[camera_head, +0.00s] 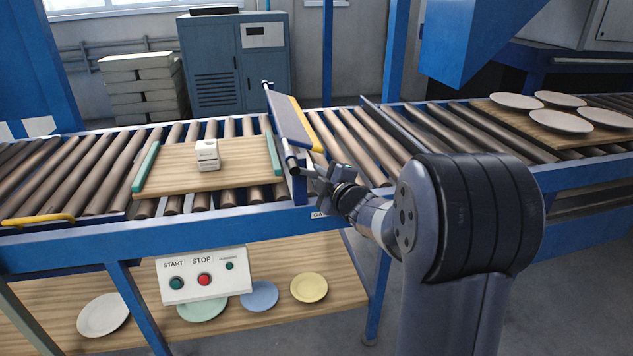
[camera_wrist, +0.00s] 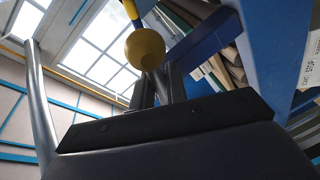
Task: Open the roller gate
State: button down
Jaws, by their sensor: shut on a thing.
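The roller gate (camera_head: 288,120) is a blue panel with a yellow edge strip across the roller conveyor. It stands tilted, with its top leaning left over the rollers. My gripper (camera_head: 308,172) is at the gate's near lower end, by the conveyor's front rail. In the wrist view a yellow ball knob (camera_wrist: 145,48) on a blue bar sits at the tips of my gripper (camera_wrist: 160,78), which is shut on it. In the head view my gripper hides the knob.
A wooden board (camera_head: 215,180) with green end strips carries a small white block (camera_head: 207,154) left of the gate. A START/STOP panel (camera_head: 205,274) hangs below the front rail (camera_head: 200,232). Plates (camera_head: 562,121) lie on another board at right. A yellow handle (camera_head: 38,220) is at far left.

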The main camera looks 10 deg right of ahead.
jog(key=shift+d+r+n+g+h, duration=0.25)
jog(key=shift+r+n, duration=0.35)
jog(key=shift+n, duration=0.35)
jog(key=shift+r+n+g+h, duration=0.15)
jog(key=shift+r+n+h, duration=0.2)
jog(key=shift+r+n, duration=0.45)
jog(key=shift+f+n, duration=0.1)
jog(key=shift+n, duration=0.15)
jog(key=c, duration=1.4)
grip_release()
jog(key=shift+c, duration=0.2)
jog(key=p+v, duration=0.2)
jog(key=v, duration=0.9)
jog(key=shift+w+a+f, duration=0.1)
jog(key=shift+w, duration=0.05)
